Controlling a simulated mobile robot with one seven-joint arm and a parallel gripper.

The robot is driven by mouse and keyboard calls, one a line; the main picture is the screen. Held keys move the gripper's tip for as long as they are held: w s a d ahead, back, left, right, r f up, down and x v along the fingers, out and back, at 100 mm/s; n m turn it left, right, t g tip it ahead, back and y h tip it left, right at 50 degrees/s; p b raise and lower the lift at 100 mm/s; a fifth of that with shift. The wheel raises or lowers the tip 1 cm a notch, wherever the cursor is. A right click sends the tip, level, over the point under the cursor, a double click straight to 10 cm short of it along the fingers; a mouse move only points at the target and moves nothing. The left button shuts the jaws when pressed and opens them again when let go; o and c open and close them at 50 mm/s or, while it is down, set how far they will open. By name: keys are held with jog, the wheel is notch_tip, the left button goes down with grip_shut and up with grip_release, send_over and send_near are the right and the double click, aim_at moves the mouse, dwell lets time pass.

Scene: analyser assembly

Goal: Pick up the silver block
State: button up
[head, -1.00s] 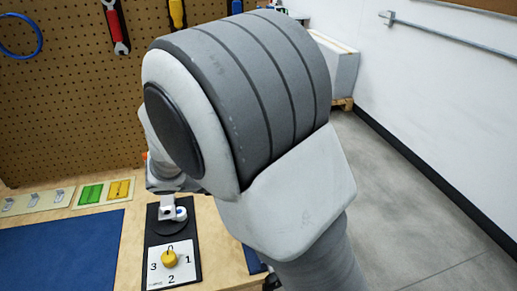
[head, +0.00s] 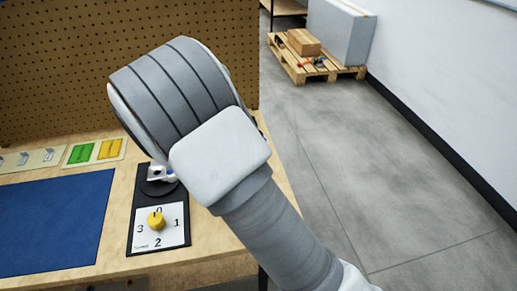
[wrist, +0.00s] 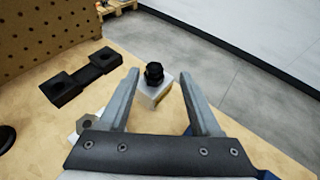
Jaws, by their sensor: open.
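In the wrist view, a pale silver block (wrist: 152,93) with a black hexagonal piece (wrist: 154,71) on top sits on the wooden table. My gripper (wrist: 158,73) is open, with one finger on either side of the block in the picture. I see no finger closed on it, and I cannot tell how far the fingertips are above it. In the head view, my arm hides the gripper and the block.
A black fixture (wrist: 83,74) with two square ends lies left of the block. A hexagonal nut-like piece (wrist: 86,123) is near the left finger. In the head view, a dial panel (head: 160,226), blue mat (head: 50,225) and green and yellow pieces (head: 94,151) occupy the bench.

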jog(key=x, duration=0.2)
jog(key=shift+w+d+f, duration=0.15)
jog(key=shift+w+d, duration=0.05)
jog(key=shift+w, duration=0.05)
jog(key=b+x, duration=0.1)
jog(key=x, duration=0.1)
jog(key=b+x, duration=0.1)
jog(key=x, duration=0.2)
jog(key=shift+w+a+f, duration=0.2)
jog(key=shift+w+f, duration=0.05)
jog(key=shift+w, duration=0.05)
grip_shut()
